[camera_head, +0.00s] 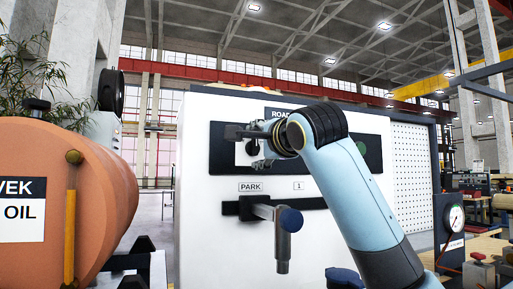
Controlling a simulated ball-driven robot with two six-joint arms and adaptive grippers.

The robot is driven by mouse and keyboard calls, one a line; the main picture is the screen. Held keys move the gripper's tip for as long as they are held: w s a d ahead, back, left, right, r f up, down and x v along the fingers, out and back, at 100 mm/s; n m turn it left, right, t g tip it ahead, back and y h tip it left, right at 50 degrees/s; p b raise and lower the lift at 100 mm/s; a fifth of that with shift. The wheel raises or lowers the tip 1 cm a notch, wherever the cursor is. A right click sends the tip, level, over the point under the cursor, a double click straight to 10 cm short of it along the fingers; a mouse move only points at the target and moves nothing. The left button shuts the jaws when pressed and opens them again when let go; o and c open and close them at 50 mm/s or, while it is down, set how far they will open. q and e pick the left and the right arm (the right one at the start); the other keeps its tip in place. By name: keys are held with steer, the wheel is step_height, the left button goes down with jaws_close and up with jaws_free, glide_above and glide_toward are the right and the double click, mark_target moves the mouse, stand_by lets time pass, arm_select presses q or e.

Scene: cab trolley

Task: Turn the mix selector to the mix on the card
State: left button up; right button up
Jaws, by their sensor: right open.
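My right gripper (248,148) is open in front of the dark strip (222,160) on the white panel (215,245). Its arm comes in from the lower right and covers part of that strip. A sign above, partly hidden by the arm, begins "ROAD". Below, a lever with a dark blue knob (291,220) and a hanging grey grip stands out from a black slotted plate, under the labels "PARK" (251,187) and "1" (299,186). I cannot make out the mix selector or the card; the gripper and arm may hide them. My left gripper is not in view.
A large orange tank (100,190) with an "OIL" label fills the left side. A pegboard (412,160) stands right of the panel. A pressure gauge (456,218) and a bench with red-topped parts (478,258) are at the right.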

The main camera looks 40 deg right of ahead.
steer(key=v, duration=0.6)
stand_by(0.4)
